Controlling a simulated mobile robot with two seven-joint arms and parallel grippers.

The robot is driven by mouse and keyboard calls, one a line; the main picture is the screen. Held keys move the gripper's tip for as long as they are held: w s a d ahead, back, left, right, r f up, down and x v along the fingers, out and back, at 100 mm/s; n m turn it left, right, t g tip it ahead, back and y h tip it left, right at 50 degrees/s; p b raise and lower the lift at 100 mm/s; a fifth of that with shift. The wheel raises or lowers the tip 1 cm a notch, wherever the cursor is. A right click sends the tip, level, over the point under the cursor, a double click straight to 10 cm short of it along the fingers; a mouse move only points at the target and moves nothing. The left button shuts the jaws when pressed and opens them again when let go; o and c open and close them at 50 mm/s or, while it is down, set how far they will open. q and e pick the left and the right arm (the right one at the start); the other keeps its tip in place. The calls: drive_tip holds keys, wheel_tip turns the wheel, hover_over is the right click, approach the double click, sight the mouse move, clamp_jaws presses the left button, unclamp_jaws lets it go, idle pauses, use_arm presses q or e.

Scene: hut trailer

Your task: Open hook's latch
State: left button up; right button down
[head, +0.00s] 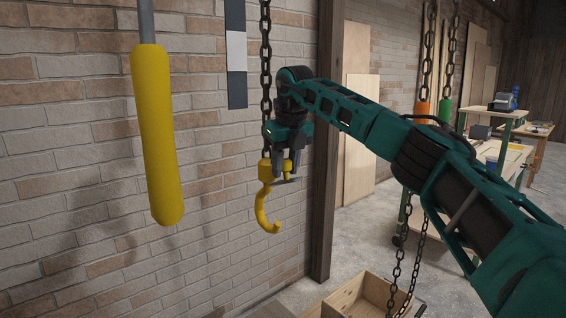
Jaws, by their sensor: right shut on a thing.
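A yellow hook (262,207) hangs from a dark chain (265,60) in front of the brick wall, its curved tip toward the right. My right gripper (287,178) points down at the top of the hook and is shut on it. The fingers cover part of the hook's upper body. The latch is too small and too covered to make out clearly, so I cannot tell whether the fingers hold the latch or the hook body. My left gripper is not in view.
A thick yellow handle (157,135) hangs close by at the left. A wooden post (329,150) stands just behind my right arm. A wooden crate (345,299) sits on the floor below, with hanging chains (399,260) beside it. A workbench (505,165) stands at the right.

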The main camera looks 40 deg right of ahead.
drive_tip(key=shift+a, duration=0.1)
drive_tip(key=c, duration=0.8)
unclamp_jaws()
drive_tip(key=v, duration=1.3)
drive_tip(key=shift+w, duration=0.15)
